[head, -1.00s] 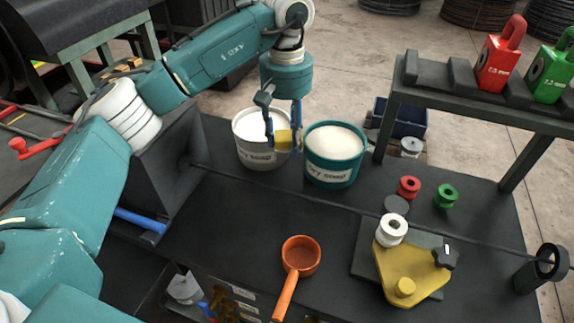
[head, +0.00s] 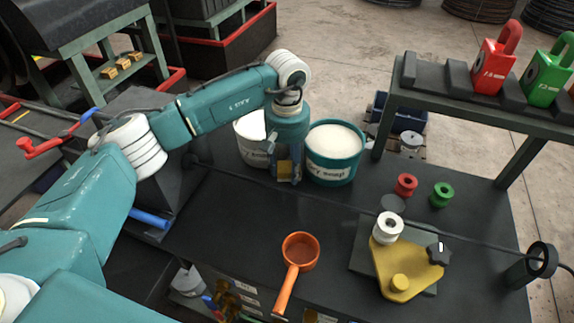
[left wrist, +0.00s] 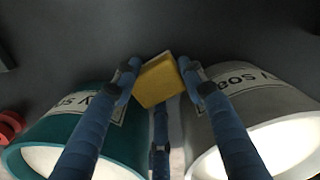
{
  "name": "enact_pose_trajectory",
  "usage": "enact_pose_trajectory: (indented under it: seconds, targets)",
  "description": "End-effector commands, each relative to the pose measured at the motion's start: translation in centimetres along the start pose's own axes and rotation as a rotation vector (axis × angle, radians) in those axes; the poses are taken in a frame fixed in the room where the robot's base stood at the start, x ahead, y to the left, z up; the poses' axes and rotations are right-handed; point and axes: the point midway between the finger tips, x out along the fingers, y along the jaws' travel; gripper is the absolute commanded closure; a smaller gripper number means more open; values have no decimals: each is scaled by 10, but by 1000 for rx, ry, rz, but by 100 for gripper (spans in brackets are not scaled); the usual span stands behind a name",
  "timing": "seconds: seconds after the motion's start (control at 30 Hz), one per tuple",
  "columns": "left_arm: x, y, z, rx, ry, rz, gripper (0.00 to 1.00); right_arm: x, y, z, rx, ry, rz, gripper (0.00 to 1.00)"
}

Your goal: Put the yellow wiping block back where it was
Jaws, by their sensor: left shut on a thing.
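The yellow wiping block (head: 284,168) is between the fingers of my left gripper (head: 286,178), which is shut on it. In the head view they are in front of the white bucket (head: 252,150) and the teal bucket (head: 333,165), at the gap between them. The left wrist view also shows the block (left wrist: 158,80) between the blue fingertips, with the dark tabletop (left wrist: 150,30) beyond it. I cannot tell whether the block touches the table. My right gripper does not show.
An orange ladle (head: 299,252) lies in front. A yellow plate (head: 405,270) with a white spool (head: 390,227) is at right. Red (head: 405,185) and green (head: 442,194) spools stand behind it. A dark cable crosses the table.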

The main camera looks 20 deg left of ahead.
Motion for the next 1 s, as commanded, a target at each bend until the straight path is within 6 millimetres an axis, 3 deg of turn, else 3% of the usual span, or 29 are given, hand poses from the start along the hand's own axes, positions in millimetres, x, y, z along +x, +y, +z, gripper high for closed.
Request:
enact_pose_trajectory:
  seconds: [0.1, 0.13, 0.2, 0.63, 1.0]
  targets:
    - [4, 0, 0, 0, 1, 0, 89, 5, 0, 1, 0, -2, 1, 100]
    - [3, 0, 0, 0, 1, 0, 55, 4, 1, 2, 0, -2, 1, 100]
    - [2, 0, 0, 0, 0, 0, 41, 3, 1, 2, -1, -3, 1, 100]
    - [-6, 1, -1, 0, 3, 2, 40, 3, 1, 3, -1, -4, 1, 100]
    - [-80, 1, -1, 0, 4, 2, 40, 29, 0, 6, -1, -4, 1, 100]
